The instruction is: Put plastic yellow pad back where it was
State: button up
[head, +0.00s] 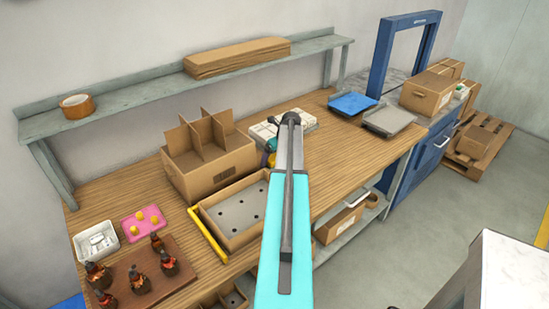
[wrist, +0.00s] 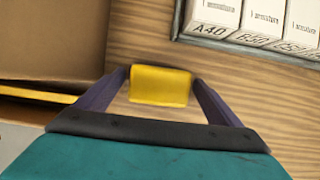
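The plastic yellow pad (wrist: 160,85) sits between the two dark fingers of my gripper (wrist: 160,92) in the wrist view, touching both. My gripper is shut on it and holds it over the wooden bench. In the head view, my gripper (head: 268,158) is mostly hidden behind my arm, with a bit of yellow showing between the divided cardboard box and the white boxes. A pink holder (head: 144,222) with small yellow pieces on it lies at the bench's left.
A divided cardboard box (head: 210,162) and a low carton with a holed grey insert (head: 238,210) stand left of my gripper. A tray of white labelled boxes (wrist: 260,15) is close by. A white bin (head: 96,242) and a brown board with several armatures (head: 150,288) are at front left.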

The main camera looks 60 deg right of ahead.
jog(key=shift+r, duration=0.15)
jog(key=b+v, duration=0.2)
jog(key=v, duration=1)
dwell(0.4)
jog(key=shift+w, duration=0.1)
dwell(0.3)
dwell(0.4)
